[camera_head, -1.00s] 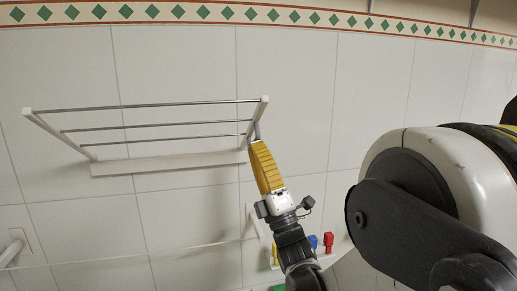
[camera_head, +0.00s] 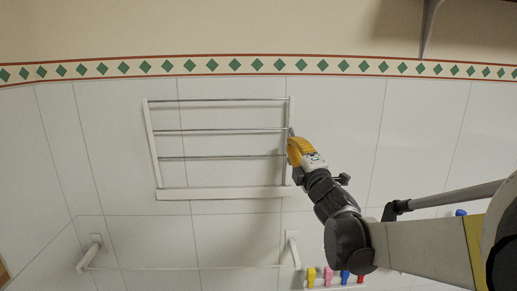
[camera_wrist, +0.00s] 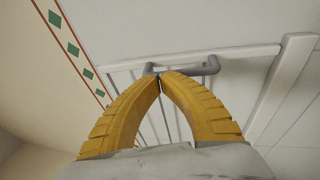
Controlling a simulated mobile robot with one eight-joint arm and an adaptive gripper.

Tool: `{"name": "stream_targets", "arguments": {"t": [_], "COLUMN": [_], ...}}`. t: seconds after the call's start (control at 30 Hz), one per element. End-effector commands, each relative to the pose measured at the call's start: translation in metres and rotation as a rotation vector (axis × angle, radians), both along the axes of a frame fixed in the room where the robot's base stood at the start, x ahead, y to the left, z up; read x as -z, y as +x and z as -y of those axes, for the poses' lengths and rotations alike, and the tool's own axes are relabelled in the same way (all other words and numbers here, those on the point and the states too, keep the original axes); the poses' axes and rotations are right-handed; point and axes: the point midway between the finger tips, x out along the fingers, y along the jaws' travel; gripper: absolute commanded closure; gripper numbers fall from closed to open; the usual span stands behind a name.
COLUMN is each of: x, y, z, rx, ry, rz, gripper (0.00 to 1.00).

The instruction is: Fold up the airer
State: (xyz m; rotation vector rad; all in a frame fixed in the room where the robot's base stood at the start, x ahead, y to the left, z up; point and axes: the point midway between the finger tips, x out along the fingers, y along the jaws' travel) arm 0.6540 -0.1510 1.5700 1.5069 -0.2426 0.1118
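The airer (camera_head: 225,193) is a white wall-mounted frame with several thin metal rods. In the head view its rod frame stands up above the white base bar and looks nearly flat against the tiled wall; any small tilt is hard to tell. My gripper (camera_head: 292,145) is at the airer's right side arm, at about mid height. In the wrist view my gripper's yellow fingers (camera_wrist: 160,78) meet at their tips. They are at a grey U-shaped handle (camera_wrist: 212,66) on the airer, which passes partly behind them; contact is hard to tell.
Below the airer a thin white rail (camera_head: 190,268) runs between two wall brackets. Several coloured pegs (camera_head: 328,277) hang at the lower right. A grey shelf bracket (camera_head: 428,28) is on the wall above right.

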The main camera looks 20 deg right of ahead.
Motion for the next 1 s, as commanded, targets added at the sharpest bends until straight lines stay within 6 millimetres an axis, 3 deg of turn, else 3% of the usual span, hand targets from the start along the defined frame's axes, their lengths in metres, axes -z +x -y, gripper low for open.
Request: {"name": "stream_targets", "arguments": {"t": [0.33,1.0], "x": [-0.006,-0.007], "y": [0.018,0.016], "z": [0.004,0.002], "rx": [0.0,-0.001], "ry": [0.001,0.001], "rz": [0.001,0.002], "gripper": [1.0,1.0]}}
